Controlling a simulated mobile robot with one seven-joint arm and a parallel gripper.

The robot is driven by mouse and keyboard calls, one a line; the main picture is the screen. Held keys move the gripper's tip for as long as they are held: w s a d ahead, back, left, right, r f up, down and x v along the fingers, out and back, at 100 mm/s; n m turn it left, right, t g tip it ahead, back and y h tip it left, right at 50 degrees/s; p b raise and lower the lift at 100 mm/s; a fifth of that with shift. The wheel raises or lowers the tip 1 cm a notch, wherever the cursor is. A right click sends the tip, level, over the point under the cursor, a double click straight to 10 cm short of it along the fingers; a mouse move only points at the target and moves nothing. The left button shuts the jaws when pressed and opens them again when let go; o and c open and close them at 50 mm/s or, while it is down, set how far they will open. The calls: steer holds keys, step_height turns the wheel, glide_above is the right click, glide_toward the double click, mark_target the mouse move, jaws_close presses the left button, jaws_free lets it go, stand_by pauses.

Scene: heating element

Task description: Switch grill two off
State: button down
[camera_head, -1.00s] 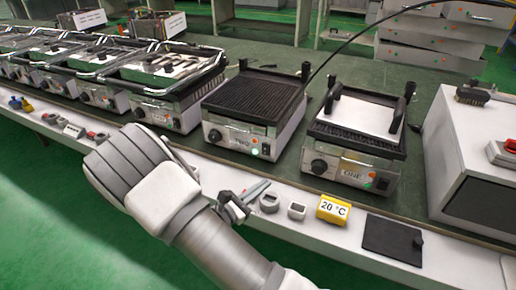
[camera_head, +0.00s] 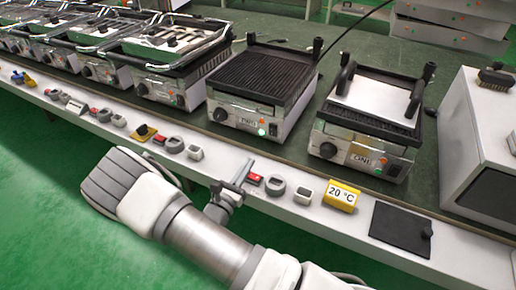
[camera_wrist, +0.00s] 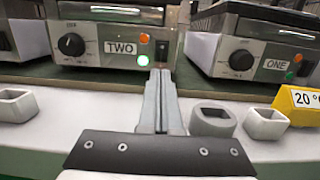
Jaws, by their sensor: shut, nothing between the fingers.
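Grill two (camera_head: 262,78) is a ridged black plate on a steel body, labelled TWO. In the wrist view its front (camera_wrist: 100,55) shows a black knob (camera_wrist: 71,44), an orange light (camera_wrist: 144,38), a lit green light (camera_wrist: 143,60) and a black rocker switch (camera_wrist: 162,51) at the right. My gripper (camera_head: 246,166) is shut and empty over the white front ledge, in front of grill two. In the wrist view my fingertips (camera_wrist: 160,74) point at the panel just below the rocker switch, and they appear apart from it. The switch's lower end lies close behind the tips.
More grills (camera_head: 165,50) stand left.

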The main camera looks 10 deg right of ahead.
mark_target(270, 129)
steer(key=b+x, duration=0.3)
steer(key=x, duration=1)
steer(key=shift+b, duration=0.35)
steer(key=shift+w+d, duration=0.1)
steer(key=shift+w, duration=0.1)
steer(key=shift+r+p, duration=0.2)
steer(key=shift+p, duration=0.1)
steer(key=shift+w+d+r+p, duration=0.15)
steer(key=shift+r+p, duration=0.15)
steer(key=shift+p, duration=0.55)
steer(key=shift+f+b, duration=0.3)
steer(key=shift+b, duration=0.05)
